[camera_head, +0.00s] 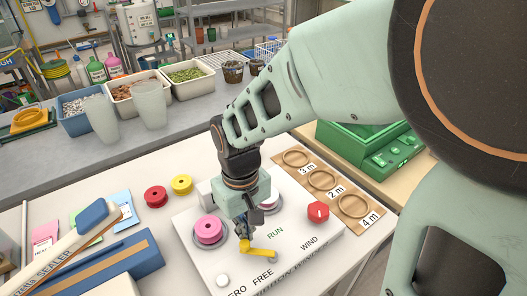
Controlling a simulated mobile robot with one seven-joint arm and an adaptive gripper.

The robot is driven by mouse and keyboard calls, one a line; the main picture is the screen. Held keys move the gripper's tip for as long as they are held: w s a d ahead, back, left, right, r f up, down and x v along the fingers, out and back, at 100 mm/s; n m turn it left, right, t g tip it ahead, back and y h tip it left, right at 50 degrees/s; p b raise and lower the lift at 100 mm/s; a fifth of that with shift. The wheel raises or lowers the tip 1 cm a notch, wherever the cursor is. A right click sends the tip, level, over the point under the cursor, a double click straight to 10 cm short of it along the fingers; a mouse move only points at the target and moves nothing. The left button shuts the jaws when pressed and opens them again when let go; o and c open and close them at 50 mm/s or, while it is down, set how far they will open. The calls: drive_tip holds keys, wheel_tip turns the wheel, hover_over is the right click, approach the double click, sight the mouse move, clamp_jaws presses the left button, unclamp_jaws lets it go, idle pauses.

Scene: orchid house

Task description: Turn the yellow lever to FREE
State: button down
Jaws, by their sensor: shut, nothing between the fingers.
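The yellow lever (259,249) lies on the sloped top of a white machine (315,240), with a small grey round part at its right end. The printed word RUN is above and right of it, FREE is below it, and WIND is further right. The lever lies roughly sideways between RUN and FREE; which mark it points to I cannot tell. My gripper (244,234) points down from above, shut and empty, with its fingertips at or just above the lever's left part. Whether they touch it I cannot tell.
A pink spool (208,230) sits left of my gripper, a red knob (318,210) right. A white button (222,280) is at the front left. Rings (354,205) lie on a brown board. Red (155,196) and yellow (182,184) spools stand behind. A blue-and-white sealer (95,265) lies left.

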drive_tip(key=shift+s+a, duration=0.3)
drive_tip(key=shift+s, duration=0.3)
drive_tip(key=shift+s+a, duration=0.15)
drive_tip(key=shift+s, duration=0.3)
drive_tip(key=shift+w+a+r, duration=0.1)
drive_tip(key=shift+w+a, duration=0.25)
drive_tip(key=shift+w, duration=0.15)
wheel_tip(320, 180, up, 8)
drive_tip(key=p, duration=0.6)
drive_tip(key=shift+p, duration=0.35)
